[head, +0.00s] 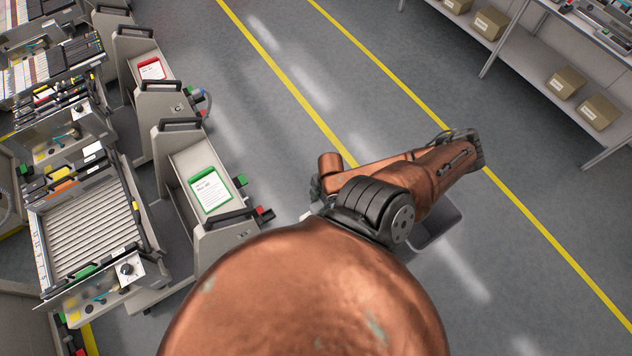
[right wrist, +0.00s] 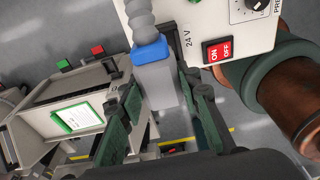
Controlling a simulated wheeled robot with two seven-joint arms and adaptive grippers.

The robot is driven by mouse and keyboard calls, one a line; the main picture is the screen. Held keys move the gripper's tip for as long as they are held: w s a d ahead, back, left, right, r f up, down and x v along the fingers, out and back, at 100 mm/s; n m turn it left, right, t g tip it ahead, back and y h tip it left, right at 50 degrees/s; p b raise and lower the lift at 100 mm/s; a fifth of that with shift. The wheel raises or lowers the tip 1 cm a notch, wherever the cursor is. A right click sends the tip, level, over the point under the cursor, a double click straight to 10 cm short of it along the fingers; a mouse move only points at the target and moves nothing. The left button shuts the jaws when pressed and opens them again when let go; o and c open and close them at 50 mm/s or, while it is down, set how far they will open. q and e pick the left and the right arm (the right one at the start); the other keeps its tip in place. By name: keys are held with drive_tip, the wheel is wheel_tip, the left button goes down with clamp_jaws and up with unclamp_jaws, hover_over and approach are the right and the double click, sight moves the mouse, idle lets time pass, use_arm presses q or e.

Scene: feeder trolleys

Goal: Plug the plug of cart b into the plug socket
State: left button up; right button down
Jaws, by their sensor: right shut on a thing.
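In the right wrist view my right gripper (right wrist: 163,83) is shut on a grey plug (right wrist: 158,72) with a blue collar (right wrist: 151,52) and a corrugated grey cable running up from it. The dark green fingers lie on both sides of the plug. Close behind stands a white panel (right wrist: 195,18) marked 24 V, with a red ON/OFF switch (right wrist: 217,50) and a knob. No plug socket can be made out. In the head view my right arm hides the gripper and plug. My left gripper is not in view. I cannot read which cart is b.
A trolley with a green-edged card (head: 208,190) stands at left, with a red-carded trolley (head: 152,70) behind it. Feeder units (head: 90,230) stand further left. A shelf with cardboard boxes (head: 565,83) is at upper right. The floor between is clear, with yellow lines.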

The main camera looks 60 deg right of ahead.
drive_tip(key=shift+s+a, duration=0.3)
drive_tip(key=shift+s, duration=0.3)
drive_tip(key=shift+f+b, duration=0.4)
drive_tip(key=shift+f, duration=0.55)
drive_tip(key=shift+w, duration=0.1)
drive_tip(key=shift+f+b, duration=0.6)
drive_tip(key=shift+f, duration=0.55)
drive_tip(key=c, duration=1.3)
unclamp_jaws()
